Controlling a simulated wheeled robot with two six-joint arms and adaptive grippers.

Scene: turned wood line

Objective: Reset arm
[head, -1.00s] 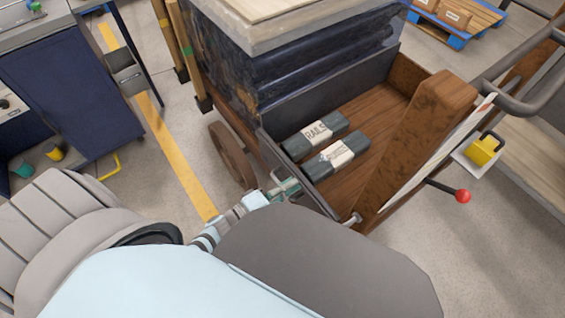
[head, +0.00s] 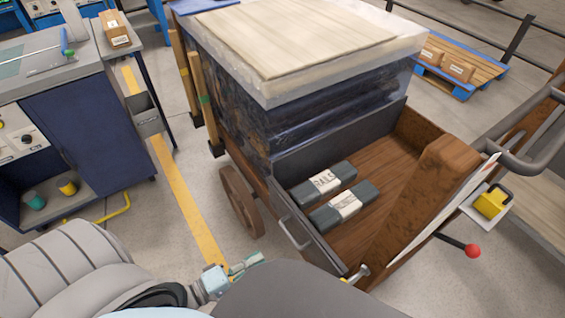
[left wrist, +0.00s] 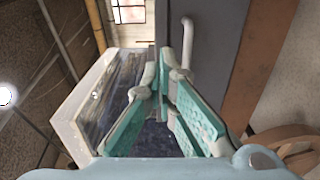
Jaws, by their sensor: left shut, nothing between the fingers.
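My left gripper (head: 250,262) shows at the bottom of the head view, its pale teal fingers just left of the wooden cart's (head: 390,160) near side and outside it. In the left wrist view its two teal fingers (left wrist: 162,88) come together and nothing lies between them. Two dark bundles with pale paper bands, one band lettered RAILS (head: 323,182) and the other (head: 340,208) partly legible, lie side by side on the cart's wooden floor, apart from the gripper.
A dark wrapped stack (head: 310,110) with a pale top stands behind the cart bed. A metal handle (head: 294,234) sticks out from the cart's near wall. A red-knobbed lever (head: 473,251) juts out at right. A blue cabinet (head: 95,130) stands left; open floor with a yellow line (head: 180,195) lies between.

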